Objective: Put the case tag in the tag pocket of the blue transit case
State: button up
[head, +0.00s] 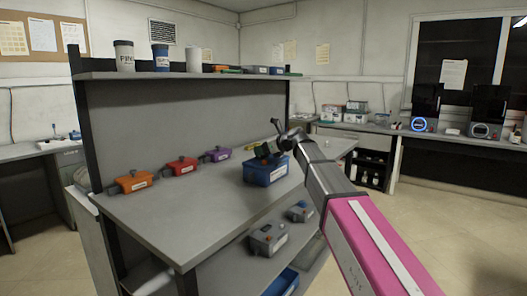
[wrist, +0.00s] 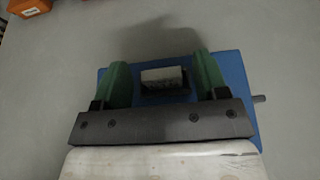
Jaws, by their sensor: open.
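The blue transit case (head: 258,177) stands on the bench in the head view, with a pale label on its side. Its blue top (wrist: 235,70) fills the middle of the wrist view. A small pale block with a printed face, apparently the case tag (wrist: 163,76), sits at a dark recess or frame on the case top, apparently the tag pocket; how deep it sits I cannot tell. My gripper (wrist: 163,80) is over the case, its green fingers apart on either side of the tag, with gaps showing. In the head view my gripper (head: 266,150) is small and partly hidden by my arm.
Orange (head: 133,182), red (head: 181,166) and purple (head: 218,155) cases stand in a row along the back of the bench. Grey cases (head: 268,239) sit on the lower shelf. The bench front left of the blue case is clear. An upper shelf (head: 180,75) overhangs the back.

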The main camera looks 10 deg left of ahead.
jog(key=v, duration=1.2)
jog(key=shift+s, duration=0.1)
